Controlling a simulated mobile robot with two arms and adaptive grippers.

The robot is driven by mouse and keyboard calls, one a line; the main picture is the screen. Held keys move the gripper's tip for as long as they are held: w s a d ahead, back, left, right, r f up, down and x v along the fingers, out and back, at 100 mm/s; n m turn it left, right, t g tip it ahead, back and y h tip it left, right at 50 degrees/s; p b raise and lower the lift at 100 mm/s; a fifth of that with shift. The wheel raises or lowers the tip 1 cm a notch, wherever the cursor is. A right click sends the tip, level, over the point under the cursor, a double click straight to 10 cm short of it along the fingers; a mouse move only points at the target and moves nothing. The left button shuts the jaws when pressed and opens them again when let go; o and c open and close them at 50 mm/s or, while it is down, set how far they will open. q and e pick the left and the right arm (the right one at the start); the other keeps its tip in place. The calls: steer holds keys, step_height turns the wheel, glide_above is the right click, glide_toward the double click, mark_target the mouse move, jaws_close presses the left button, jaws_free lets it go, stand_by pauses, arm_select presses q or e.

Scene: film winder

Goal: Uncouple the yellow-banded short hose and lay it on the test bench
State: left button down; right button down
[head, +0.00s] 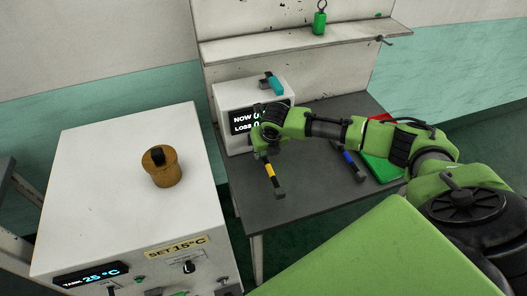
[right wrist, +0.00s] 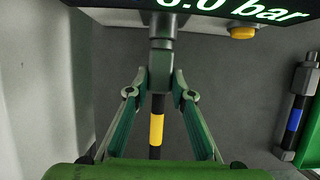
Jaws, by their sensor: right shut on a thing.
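The yellow-banded short hose (head: 269,171) is dark with grey end couplings, in front of the white display box (head: 232,125) on the dark test bench (head: 310,193). My right gripper (right wrist: 160,86) is shut on the hose's grey upper coupling, above the yellow band (right wrist: 157,130). In the right wrist view that coupling lines up with a grey fitting (right wrist: 162,35) under the display; I cannot tell whether the two are still joined. The hose's other end (head: 279,192) hangs free toward the front of the bench in the head view. My left gripper is not in view.
A blue-banded hose (head: 349,160) lies at the bench's right, next to a green and red item (head: 383,167). A teal-ended part (head: 276,85) sits on the display box. A white machine (head: 100,200) with a brown knob (head: 163,172) stands left. The bench front is clear.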

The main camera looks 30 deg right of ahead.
mark_target(268, 164)
steer(key=shift+s, duration=0.15)
steer(key=shift+s+p, duration=0.15)
steer(key=shift+p, duration=0.15)
steer(key=shift+s+a+p, duration=0.25)
steer(key=shift+s+p, duration=0.35)
steer(key=shift+s, duration=0.25)
steer(key=shift+s+a, duration=0.1)
steer(key=shift+s, duration=0.2)
steer(key=shift+p, duration=0.3)
steer(key=shift+s+a+r+p, duration=0.15)
steer(key=shift+s+p, duration=0.6)
steer(key=shift+s, duration=0.3)
steer(key=shift+w+a, duration=0.1)
